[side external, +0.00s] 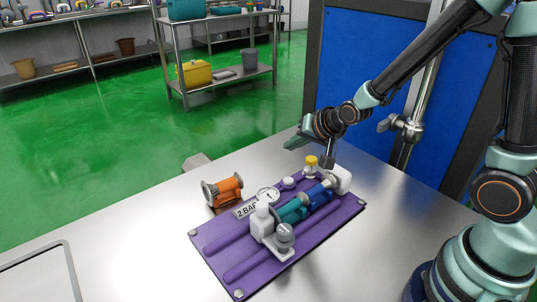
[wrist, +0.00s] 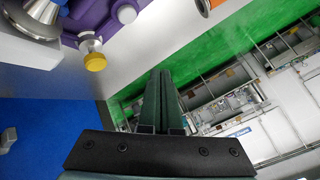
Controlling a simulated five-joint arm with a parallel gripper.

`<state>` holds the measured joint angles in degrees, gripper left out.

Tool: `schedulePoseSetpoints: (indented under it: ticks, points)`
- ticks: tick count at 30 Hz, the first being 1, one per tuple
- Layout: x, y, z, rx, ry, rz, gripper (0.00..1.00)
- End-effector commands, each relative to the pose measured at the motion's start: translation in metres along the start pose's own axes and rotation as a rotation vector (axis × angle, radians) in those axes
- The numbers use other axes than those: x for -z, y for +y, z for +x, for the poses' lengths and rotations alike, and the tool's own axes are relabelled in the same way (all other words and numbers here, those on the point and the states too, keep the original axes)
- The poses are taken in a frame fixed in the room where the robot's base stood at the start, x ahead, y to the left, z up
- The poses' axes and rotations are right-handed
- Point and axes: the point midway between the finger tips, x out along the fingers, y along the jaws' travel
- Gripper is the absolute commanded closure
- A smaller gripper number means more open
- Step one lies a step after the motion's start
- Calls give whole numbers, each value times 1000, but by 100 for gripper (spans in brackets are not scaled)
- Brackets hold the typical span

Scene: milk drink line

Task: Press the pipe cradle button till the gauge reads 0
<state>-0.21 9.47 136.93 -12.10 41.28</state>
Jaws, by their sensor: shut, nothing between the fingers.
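The purple pipe cradle (side external: 210,240) lies on the metal table with teal and blue pipe parts (side external: 296,207) on it. Its round white gauge (side external: 268,196) stands beside a "2 BAR" label (side external: 246,210); the needle is too small to read. A white round button (side external: 288,183) sits beside the gauge, with a yellow-capped knob (side external: 311,161) farther back. The wrist view also shows the yellow cap (wrist: 95,62) and a white round part (wrist: 127,14), likely the button. My gripper (side external: 288,146) is shut and empty, above and behind the cradle, apart from it.
An orange flanged pipe piece (side external: 224,190) lies on the table just left of the cradle. A grey block (side external: 196,162) is at the table's back edge. A tray rim (side external: 68,262) shows at the front left. A blue panel (side external: 360,65) stands behind my arm.

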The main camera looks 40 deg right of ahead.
Motion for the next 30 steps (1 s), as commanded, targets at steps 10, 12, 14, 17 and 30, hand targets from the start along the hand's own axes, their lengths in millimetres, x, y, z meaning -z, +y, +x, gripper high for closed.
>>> schedulePoseSetpoints:
  ticks: [10, 12, 14, 17, 30]
  points:
    - [-25, 22, 31, -4, -5, -1, 100]
    - [-30, 26, 37, -4, -5, -1, 100]
    - [-33, 29, 42, -4, -4, -1, 100]
    - [-38, 33, 48, -3, -3, -1, 100]
    - [-44, 38, 56, 0, 0, -1, 100]
